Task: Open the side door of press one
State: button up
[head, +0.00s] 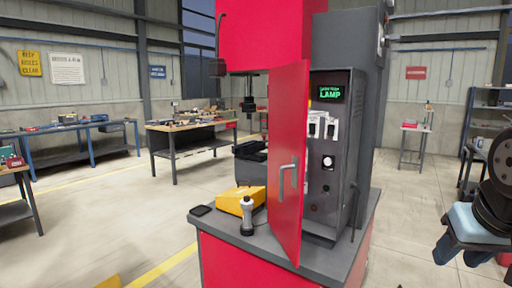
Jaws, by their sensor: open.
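The press (262,35) stands in the middle of the head view, with a red upper body on a grey-topped red base. Its red side door (287,215) stands swung out from the grey cabinet on the press's right side. A grey bar handle (288,179) is on the door's face. The opening shows a panel (329,150) with a green lit "LAMP" display, white switches and a round knob. My gripper (461,257) is at the right edge, open and empty, well apart from the door and handle. Part of my arm is cut off by the frame.
On the base top (218,224) are a yellow part (240,200), a grey-and-black cylinder (247,217) and a small dark pad (201,210). Workbenches (190,138) stand behind at the left, a shelf (488,105) at the right. Floor between my gripper and the press looks clear.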

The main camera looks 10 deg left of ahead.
aim_at(287, 91)
jog(key=z, duration=0.05)
jog(key=k, duration=0.75)
jog(key=u, duration=0.55)
jog(key=i, duration=1)
jog(key=z, duration=0.05)
